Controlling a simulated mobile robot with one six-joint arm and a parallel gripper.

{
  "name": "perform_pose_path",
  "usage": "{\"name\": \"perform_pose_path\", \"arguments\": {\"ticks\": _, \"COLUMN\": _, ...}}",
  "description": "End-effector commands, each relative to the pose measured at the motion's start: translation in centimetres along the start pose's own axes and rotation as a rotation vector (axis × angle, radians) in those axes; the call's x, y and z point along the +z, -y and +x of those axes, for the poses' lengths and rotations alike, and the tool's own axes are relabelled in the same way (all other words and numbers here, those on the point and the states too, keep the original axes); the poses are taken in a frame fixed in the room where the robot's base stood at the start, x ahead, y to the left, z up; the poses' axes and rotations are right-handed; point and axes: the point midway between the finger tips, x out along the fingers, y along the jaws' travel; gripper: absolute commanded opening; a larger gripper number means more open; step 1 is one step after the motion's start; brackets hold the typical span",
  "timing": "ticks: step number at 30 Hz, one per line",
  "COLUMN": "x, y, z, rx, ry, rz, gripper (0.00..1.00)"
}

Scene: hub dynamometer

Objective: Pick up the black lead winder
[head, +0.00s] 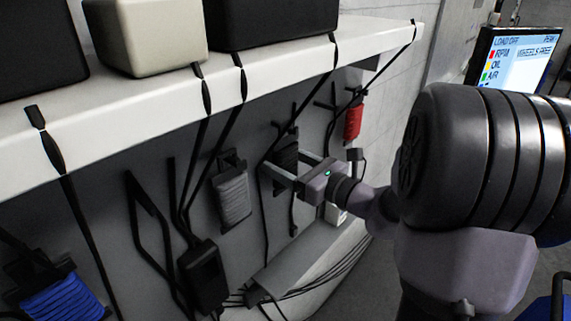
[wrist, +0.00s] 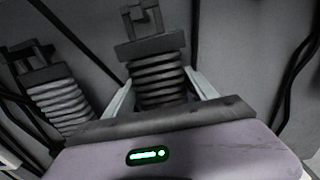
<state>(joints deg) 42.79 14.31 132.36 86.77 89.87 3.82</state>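The black lead winder (head: 287,152) hangs on the grey wall panel below the white shelf, with dark lead wound around it. In the wrist view the winder (wrist: 158,78) is upright in the middle, its frame and hook above the coils. My gripper (head: 281,160) reaches it from the right in the head view. Its two pale fingers are spread, one on each side of the coils in the wrist view (wrist: 159,82). I cannot tell whether either finger touches the winder. The winder's lower end is hidden behind the gripper body in the wrist view.
A grey winder (head: 232,195) hangs just left, also in the wrist view (wrist: 62,103). A blue winder (head: 62,300) and a red one (head: 352,122) hang farther off. Black cables dangle from the white shelf (head: 150,112) nearby. A monitor (head: 515,62) stands at right.

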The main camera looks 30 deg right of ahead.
Motion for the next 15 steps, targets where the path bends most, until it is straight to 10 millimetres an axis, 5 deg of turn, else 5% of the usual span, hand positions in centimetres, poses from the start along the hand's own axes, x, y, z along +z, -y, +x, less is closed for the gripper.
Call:
{"name": "perform_pose_path", "arguments": {"ticks": 1, "x": 0.00, "y": 0.00, "z": -0.01, "rx": 0.000, "ry": 0.000, "rz": 0.000, "gripper": 0.54}}
{"name": "perform_pose_path", "arguments": {"ticks": 8, "x": 0.01, "y": 0.00, "z": -0.03, "rx": 0.000, "ry": 0.000, "rz": 0.000, "gripper": 0.11}}
{"name": "perform_pose_path", "arguments": {"ticks": 15, "x": 0.21, "y": 0.01, "z": -0.03, "rx": 0.000, "ry": 0.001, "rz": -0.001, "gripper": 0.11}}
